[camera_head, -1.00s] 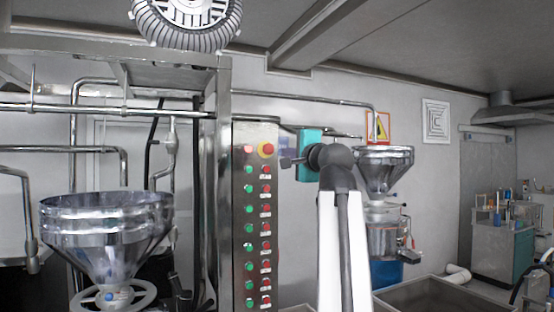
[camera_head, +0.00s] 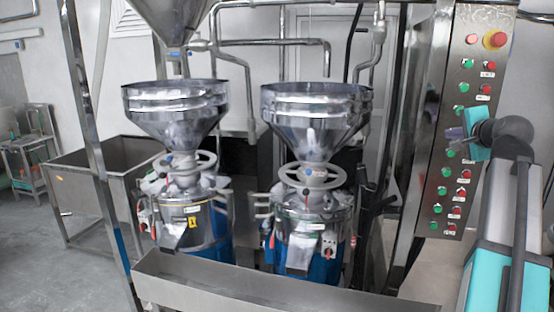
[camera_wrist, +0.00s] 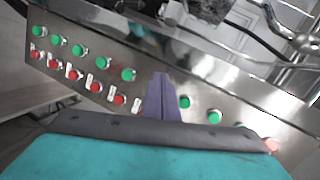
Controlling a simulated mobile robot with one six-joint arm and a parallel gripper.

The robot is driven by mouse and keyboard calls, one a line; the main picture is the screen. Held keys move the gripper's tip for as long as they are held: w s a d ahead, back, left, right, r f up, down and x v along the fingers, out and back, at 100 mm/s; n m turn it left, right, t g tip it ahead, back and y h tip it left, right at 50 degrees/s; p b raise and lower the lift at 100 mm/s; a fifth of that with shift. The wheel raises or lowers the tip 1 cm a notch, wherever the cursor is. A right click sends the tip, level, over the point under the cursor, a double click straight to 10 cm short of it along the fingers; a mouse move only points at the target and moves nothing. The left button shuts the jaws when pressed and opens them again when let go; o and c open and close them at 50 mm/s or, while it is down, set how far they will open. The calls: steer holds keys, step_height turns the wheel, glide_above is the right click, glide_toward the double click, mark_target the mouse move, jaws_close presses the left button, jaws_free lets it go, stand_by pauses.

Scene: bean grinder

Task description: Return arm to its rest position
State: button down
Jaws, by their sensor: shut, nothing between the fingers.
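My gripper (camera_wrist: 160,97) is shut and empty, its purple-grey fingers together in the lower middle of the wrist view. It points at the steel control panel (camera_wrist: 143,59) with its green and red buttons; I cannot tell whether the tips touch it. In the head view my arm rises at the right edge, bent at a dark joint. Its teal wrist lies in front of the same panel (camera_head: 468,88), and the fingers there are small and hard to make out. An emergency stop button (camera_head: 495,40) sits at the panel's top.
Two grinders with steel hoppers (camera_head: 176,108) (camera_head: 316,112) stand left of the panel, behind a long steel trough (camera_head: 240,290). A steel post (camera_head: 88,130) and an open bin (camera_head: 112,158) stand at the left. Open floor (camera_head: 45,262) shows at the lower left.

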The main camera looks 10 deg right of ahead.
steer(key=w+a+f+n+g+y, duration=0.1)
steer(key=w+a+f+n, duration=0.1)
steer(key=a+f, duration=0.5)
steer(key=w+a+f+n+g+y, duration=0.1)
steer(key=w+a+f+n+g, duration=0.15)
steer(key=f, duration=0.95)
steer(key=w+a+f+n+g+y, duration=0.1)
steer(key=w+a+f, duration=0.3)
steer(key=f, duration=0.5)
steer(key=s+a+f+n+g+y, duration=0.1)
steer(key=s+a+f+n+g, duration=0.2)
steer(key=a+f, duration=0.85)
steer(key=s+a+f+n+g+y, duration=0.15)
steer(key=s+a+f+n, duration=0.25)
steer(key=a+f, duration=0.75)
steer(key=s+a+f+n+g+h, duration=0.1)
steer(key=s+a+f+n+g, duration=0.25)
steer(key=s+f, duration=0.55)
steer(key=s+a+f+n+g+h, duration=0.1)
steer(key=s+a+f+n+g, duration=0.2)
steer(key=s+f, duration=0.65)
steer(key=s+f+g+b, duration=0.4)
steer(key=s+f+b, duration=0.3)
steer(key=s+f, duration=1.5)
step_height(320, 180, down, 5)
steer(key=shift+s+a+r, duration=0.15)
steer(key=shift+s+a, duration=0.2)
